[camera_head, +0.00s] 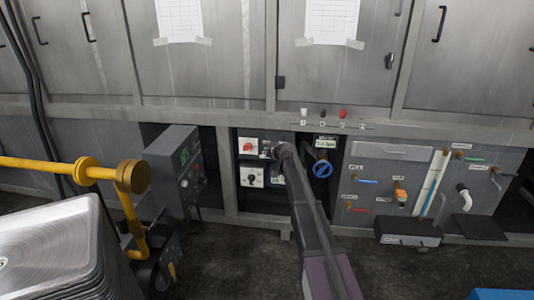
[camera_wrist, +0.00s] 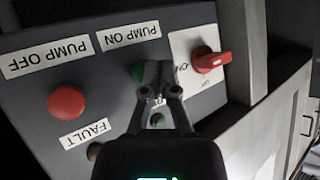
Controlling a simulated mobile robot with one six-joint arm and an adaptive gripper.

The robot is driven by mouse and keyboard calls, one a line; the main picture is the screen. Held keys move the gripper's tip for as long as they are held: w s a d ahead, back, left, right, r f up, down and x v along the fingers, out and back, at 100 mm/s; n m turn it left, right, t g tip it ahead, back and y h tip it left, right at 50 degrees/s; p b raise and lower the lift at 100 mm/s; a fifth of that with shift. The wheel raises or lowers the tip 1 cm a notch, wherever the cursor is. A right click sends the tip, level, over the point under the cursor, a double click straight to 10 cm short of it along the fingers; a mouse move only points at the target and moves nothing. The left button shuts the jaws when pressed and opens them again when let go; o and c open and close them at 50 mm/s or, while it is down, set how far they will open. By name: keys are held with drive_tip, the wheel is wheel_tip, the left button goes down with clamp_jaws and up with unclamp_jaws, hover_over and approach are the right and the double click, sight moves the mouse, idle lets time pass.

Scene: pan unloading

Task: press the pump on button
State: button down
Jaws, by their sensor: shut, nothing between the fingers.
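The dark control panel (camera_wrist: 110,75) fills the upper left of the wrist view. A "PUMP ON" label (camera_wrist: 127,33) sits above a green button (camera_wrist: 139,72), which is partly hidden by my fingertips. My gripper (camera_wrist: 164,82) is shut and empty, with its tips over the right side of this button. I cannot tell whether they touch it. A red button (camera_wrist: 67,102) sits under the "PUMP OFF" label (camera_wrist: 47,57). In the head view my gripper (camera_head: 284,151) is at the panel (camera_head: 264,168) and hides the buttons.
A red rotary switch (camera_wrist: 212,62) is close right of the fingertips, and a "FAULT" label (camera_wrist: 85,133) is lower left. In the head view, a grey control box (camera_head: 174,168) stands left of the panel, and a blue valve wheel (camera_head: 322,169) is on its right.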

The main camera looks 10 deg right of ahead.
drive_tip(key=shift+w, duration=0.15)
drive_tip(key=shift+s, duration=0.2)
idle(0.5)
drive_tip(key=shift+s+a, duration=0.25)
drive_tip(key=shift+s, duration=0.45)
drive_tip(key=shift+s+a, duration=0.25)
drive_tip(key=shift+s, duration=0.55)
drive_tip(key=shift+s+a, duration=0.25)
drive_tip(key=shift+s, duration=0.55)
drive_tip(key=shift+s+a, duration=0.25)
drive_tip(key=shift+s, duration=0.55)
